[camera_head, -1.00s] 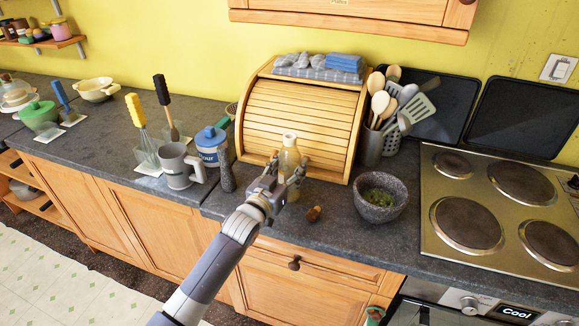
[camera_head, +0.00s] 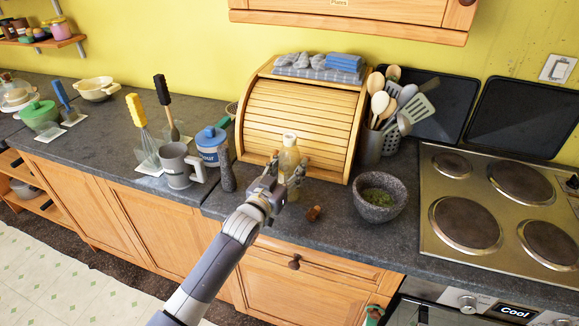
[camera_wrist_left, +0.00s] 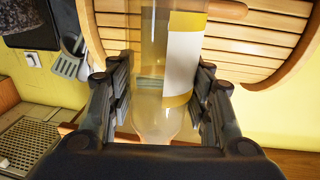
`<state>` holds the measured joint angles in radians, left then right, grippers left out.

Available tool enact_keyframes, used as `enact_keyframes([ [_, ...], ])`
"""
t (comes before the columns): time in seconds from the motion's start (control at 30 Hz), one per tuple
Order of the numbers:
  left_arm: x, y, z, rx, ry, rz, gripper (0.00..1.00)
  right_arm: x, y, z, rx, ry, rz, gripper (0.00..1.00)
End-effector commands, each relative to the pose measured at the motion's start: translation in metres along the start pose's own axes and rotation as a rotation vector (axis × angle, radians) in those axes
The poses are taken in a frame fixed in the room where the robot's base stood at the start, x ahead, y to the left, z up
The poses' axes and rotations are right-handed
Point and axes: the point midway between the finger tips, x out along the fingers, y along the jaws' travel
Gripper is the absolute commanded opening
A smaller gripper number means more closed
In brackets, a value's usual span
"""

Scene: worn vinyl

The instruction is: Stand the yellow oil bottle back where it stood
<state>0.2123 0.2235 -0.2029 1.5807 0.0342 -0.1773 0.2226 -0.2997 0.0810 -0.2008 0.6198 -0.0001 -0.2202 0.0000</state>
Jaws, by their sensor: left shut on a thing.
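The yellow oil bottle (camera_head: 289,158) stands upright in front of the wooden bread box, with a pale cap on top. My right gripper is not in view.
The bread box (camera_head: 300,118) is close behind the bottle. A pepper mill (camera_head: 227,172) and a grey mug (camera_head: 180,166) stand to the left. A small brown stopper (camera_head: 314,213) lies in front, and a stone mortar (camera_head: 380,197) stands to the right. Dark counter (camera_head: 335,230) is bare between them.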

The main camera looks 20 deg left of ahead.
Motion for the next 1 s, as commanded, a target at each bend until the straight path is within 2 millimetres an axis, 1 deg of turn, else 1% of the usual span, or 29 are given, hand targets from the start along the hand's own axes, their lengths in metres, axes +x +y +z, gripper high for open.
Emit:
enact_keyframes([
  [0.37, 0.0001, 0.0001, -0.0001, 0.0, 0.001, 0.0, 0.2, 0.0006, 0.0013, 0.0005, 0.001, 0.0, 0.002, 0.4],
  [1.0, 0.0001, 0.0002, 0.0077, 0.0, 0.001, 0.0, 0.2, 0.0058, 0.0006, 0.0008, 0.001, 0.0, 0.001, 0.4],
])
